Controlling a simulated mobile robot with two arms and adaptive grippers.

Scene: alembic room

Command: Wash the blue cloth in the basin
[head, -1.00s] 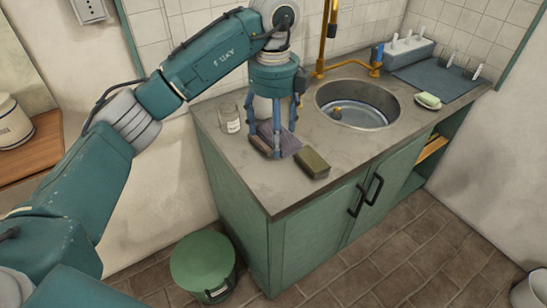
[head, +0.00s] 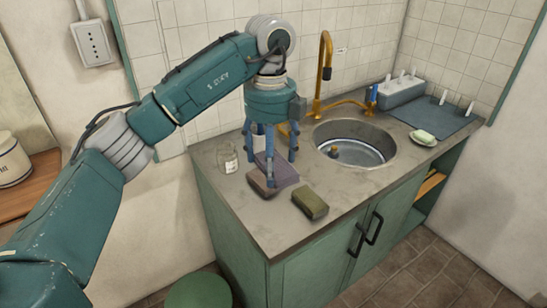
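A flat greyish-purple cloth (head: 286,173) lies on the counter left of the basin; its colour reads more purple than blue. My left gripper (head: 271,168) points down over it, with its fingers spread and apart. The front finger passes in front of the cloth, between it and a brown block (head: 260,184). I cannot tell whether the fingertips touch the cloth, and I see nothing held between them. The round metal basin (head: 354,143) is sunk into the counter to the right, with a small brass-coloured piece inside. My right gripper is not in view.
A brass tap (head: 324,75) stands behind the basin. An olive sponge (head: 310,204) lies at the front of the counter, and a glass jar (head: 227,157) stands at the left. A soap dish (head: 423,138) and a dark drying mat (head: 436,117) are right of the basin.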

